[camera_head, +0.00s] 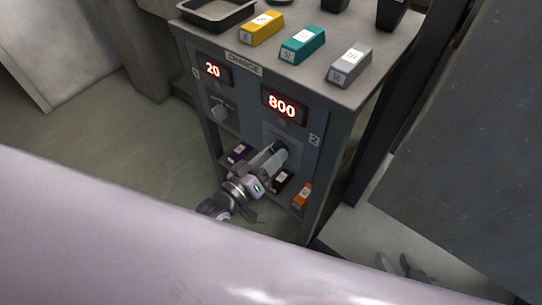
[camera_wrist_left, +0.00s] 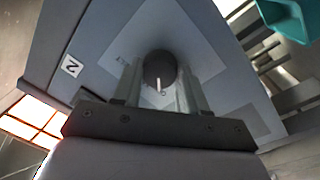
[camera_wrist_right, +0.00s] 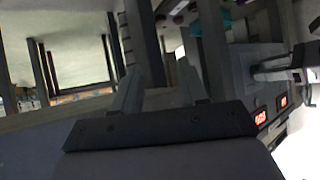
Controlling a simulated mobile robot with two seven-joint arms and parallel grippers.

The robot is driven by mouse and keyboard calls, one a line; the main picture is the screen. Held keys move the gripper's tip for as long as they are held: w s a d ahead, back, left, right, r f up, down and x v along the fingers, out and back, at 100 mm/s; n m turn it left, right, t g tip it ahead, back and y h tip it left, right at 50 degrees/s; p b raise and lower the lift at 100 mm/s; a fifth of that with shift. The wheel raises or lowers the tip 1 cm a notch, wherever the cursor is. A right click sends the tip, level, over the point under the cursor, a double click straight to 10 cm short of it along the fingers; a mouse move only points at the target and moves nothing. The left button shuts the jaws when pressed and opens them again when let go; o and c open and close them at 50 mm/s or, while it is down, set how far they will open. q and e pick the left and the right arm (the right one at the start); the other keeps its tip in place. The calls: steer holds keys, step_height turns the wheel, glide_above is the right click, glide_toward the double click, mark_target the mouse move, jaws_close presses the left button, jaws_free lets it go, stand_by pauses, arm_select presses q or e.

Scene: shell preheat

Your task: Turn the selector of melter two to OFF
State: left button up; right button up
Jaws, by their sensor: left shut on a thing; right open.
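The panel of melter two, marked 2, carries a lit display (camera_head: 281,105) reading 800. Its round dark selector (camera_wrist_left: 160,68) with a white pointer line shows in the left wrist view. My left gripper (camera_head: 277,151) is shut on this selector, one finger on each side. The fingers hide most of the selector and its labels in the head view, so its setting cannot be read. My right gripper (camera_wrist_right: 158,85) is open and empty, apart from the panel; its fingertips show at the lower right of the head view (camera_head: 398,264).
Melter one's display (camera_head: 212,69) reads 20, with its own selector (camera_head: 220,109) below. On top are a black tray (camera_head: 216,27) and yellow (camera_head: 261,28), teal (camera_head: 302,45) and grey (camera_head: 349,66) blocks. Purple (camera_head: 238,153), black (camera_head: 282,181) and orange (camera_head: 302,196) blocks sit on the lower shelf.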

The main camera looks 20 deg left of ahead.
arm_select(q)
steer(key=o, duration=1.1)
steer(key=shift+c, duration=0.2)
steer(key=p+v, duration=0.1)
steer(key=v, duration=0.6)
arm_select(e)
steer(key=shift+s+d+f, duration=0.3)
steer(key=shift+s+d, duration=0.15)
steer(key=shift+d, duration=0.05)
arm_select(q)
steer(key=shift+s, duration=0.1)
